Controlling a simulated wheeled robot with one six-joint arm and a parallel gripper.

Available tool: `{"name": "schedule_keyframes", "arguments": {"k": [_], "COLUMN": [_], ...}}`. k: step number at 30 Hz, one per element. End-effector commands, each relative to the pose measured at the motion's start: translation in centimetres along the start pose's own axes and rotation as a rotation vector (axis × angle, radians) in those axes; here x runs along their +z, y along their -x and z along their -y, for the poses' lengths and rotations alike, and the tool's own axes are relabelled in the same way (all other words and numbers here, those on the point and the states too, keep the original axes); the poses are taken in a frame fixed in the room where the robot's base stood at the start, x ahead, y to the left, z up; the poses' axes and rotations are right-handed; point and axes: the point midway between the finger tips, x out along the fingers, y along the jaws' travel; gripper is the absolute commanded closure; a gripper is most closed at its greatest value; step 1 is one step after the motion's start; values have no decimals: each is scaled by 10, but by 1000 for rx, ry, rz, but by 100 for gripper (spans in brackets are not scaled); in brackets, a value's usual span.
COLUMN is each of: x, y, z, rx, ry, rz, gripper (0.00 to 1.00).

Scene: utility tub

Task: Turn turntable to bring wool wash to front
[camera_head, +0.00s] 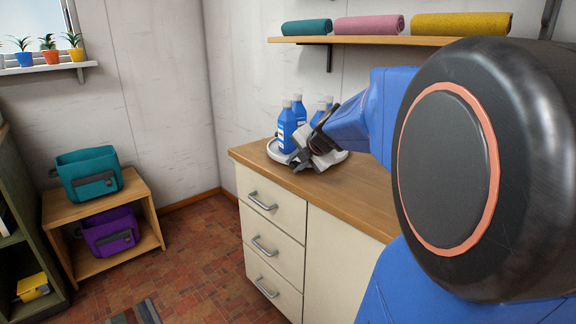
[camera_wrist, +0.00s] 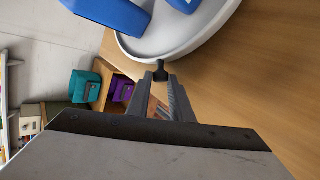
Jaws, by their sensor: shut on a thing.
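A white round turntable (camera_head: 273,152) sits on the wooden counter and carries several blue bottles (camera_head: 286,128) with pale caps. I cannot read the labels, so I cannot tell which is the wool wash. My gripper (camera_head: 303,160) is at the front rim of the turntable and hides part of it. In the wrist view my gripper (camera_wrist: 161,83) is shut on a small dark knob (camera_wrist: 160,73) that sticks out from the turntable's rim (camera_wrist: 185,48). Two blue bottles (camera_wrist: 118,14) show only in part at the top of the wrist view.
The wooden counter top (camera_head: 360,194) is bare right of the turntable. A shelf (camera_head: 380,40) with rolled towels (camera_head: 369,25) hangs above. Drawers (camera_head: 270,228) are shut below. A low wooden stand (camera_head: 150,205) holds a teal bag (camera_head: 88,175) and a purple bag (camera_head: 110,234).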

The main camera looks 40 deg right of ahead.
Motion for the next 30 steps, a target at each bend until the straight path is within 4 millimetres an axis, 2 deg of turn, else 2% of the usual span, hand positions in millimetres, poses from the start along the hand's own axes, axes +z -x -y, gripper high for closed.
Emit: {"name": "schedule_keyframes", "arguments": {"k": [14,15,16,26,30], "x": [1,1,1,1,2], "y": [-2,-2,-2,0,12], "z": [0,0,1,0,-1], "rx": [0,-1,-1,1,3], "ry": [2,2,2,3,5], "rz": [-5,-5,-5,-3,-2], "gripper": [100,78,74,74,74]}}
